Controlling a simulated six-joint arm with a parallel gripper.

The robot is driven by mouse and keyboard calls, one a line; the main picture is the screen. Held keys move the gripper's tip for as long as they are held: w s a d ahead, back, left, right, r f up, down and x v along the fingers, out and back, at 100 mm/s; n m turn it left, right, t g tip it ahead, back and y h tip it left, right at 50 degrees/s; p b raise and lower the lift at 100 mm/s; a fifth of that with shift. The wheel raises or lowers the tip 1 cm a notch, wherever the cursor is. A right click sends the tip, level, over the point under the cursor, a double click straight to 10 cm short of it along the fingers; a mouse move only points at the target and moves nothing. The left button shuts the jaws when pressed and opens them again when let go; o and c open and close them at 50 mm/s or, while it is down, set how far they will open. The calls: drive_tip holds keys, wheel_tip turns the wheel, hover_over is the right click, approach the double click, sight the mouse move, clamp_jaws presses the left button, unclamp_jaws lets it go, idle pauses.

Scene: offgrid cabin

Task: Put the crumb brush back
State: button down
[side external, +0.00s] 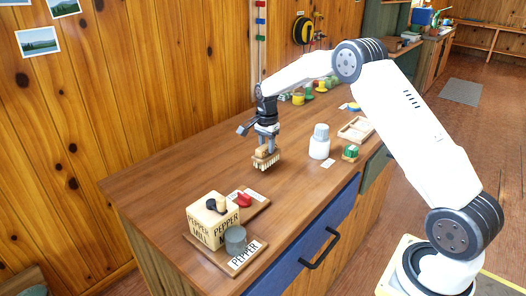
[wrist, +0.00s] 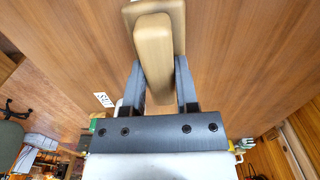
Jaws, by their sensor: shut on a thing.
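The crumb brush (side external: 264,158) has a pale wooden body and light bristles pointing down. My gripper (side external: 267,142) points down and is shut on its wooden handle, over the middle of the wooden counter (side external: 180,170). The bristles are at or just above the counter top; I cannot tell if they touch. In the wrist view, the brush's wooden handle (wrist: 155,50) stands between the two dark fingers of my gripper (wrist: 158,80), and its bristles are hidden there. No place marked for the brush is readable.
A PEPPER MILL box (side external: 205,225), a grey cylinder (side external: 235,241) and a red item (side external: 243,199) stand at the near end. A white jar (side external: 320,145), a small green item (side external: 351,151) and a wooden tray (side external: 345,134) stand to the right. The counter left of the brush is clear.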

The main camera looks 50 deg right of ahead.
drive_tip(key=shift+f, duration=0.8)
drive_tip(key=shift+f, duration=0.35)
idle(0.6)
drive_tip(key=shift+c, duration=1.4)
unclamp_jaws()
drive_tip(key=shift+r, duration=3.9)
drive_tip(key=shift+s+a, duration=0.25)
drive_tip(key=shift+a, duration=0.15)
drive_tip(key=s+a+f+n+t, duration=0.1)
drive_tip(key=s+a+n, duration=0.7)
drive_tip(key=s, duration=0.4)
drive_tip(key=s+a+f+n+t, duration=0.1)
drive_tip(key=s+a+f+n, duration=0.1)
drive_tip(key=s+a+n, duration=0.6)
drive_tip(key=s+n, duration=0.1)
drive_tip(key=s, duration=0.4)
drive_tip(key=shift+s+a+f+n+t, duration=0.15)
drive_tip(key=shift+a+n+t, duration=0.1)
drive_tip(key=shift+n+t, duration=0.05)
